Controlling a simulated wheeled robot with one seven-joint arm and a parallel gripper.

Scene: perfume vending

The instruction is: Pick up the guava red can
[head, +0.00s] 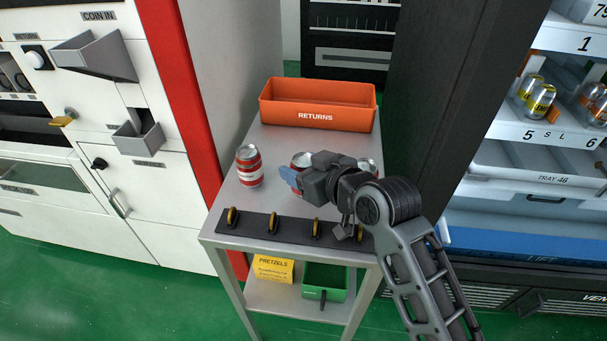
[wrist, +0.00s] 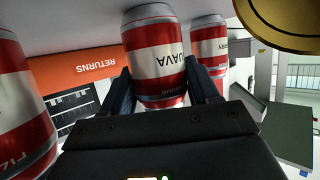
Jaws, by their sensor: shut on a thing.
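The guava red can (wrist: 160,62) is red with a white band lettered "UAVA". In the wrist view it stands between the two fingers of my gripper (wrist: 163,85), which is shut on it. Another (head: 367,164) is partly hidden to the right; in the wrist view a can (wrist: 208,45) reads "RRY".
The metal table (head: 222,208) has an orange RETURNS bin (head: 318,118) at the back. A black strip (head: 250,222) with several gold discs runs along the front edge. A white coin machine (head: 95,60) is on the left, and a vending cabinet (head: 540,160) is on the right.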

